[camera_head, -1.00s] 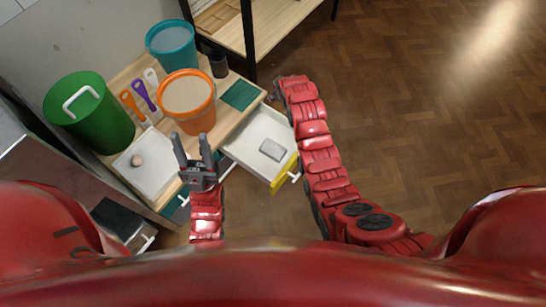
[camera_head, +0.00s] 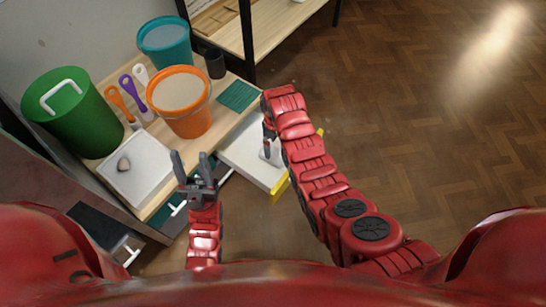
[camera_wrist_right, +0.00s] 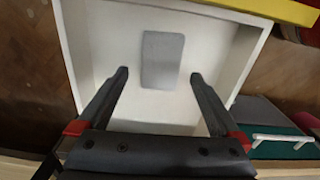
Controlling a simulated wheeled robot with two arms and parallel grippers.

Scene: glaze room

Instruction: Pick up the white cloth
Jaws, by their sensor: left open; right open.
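The white cloth looks like a small pale grey folded rectangle (camera_wrist_right: 162,60) lying flat in an open white drawer (camera_wrist_right: 210,52). In the head view the cloth (camera_head: 273,156) is partly hidden by my right gripper. My right gripper (camera_wrist_right: 160,76) is open and empty. Its fingers point into the drawer, with the cloth beyond and between the tips; I cannot tell the height between them. My left gripper (camera_head: 191,156) is open and empty, in front of the worktop near the white tray (camera_head: 118,190).
The drawer has a yellow front (camera_head: 281,188). On the worktop stand an orange bucket (camera_head: 190,118), a teal bucket (camera_head: 165,48), a green bin (camera_head: 70,120), a dark cup (camera_head: 214,64) and a green mat (camera_head: 238,96). Wooden floor lies open at the right.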

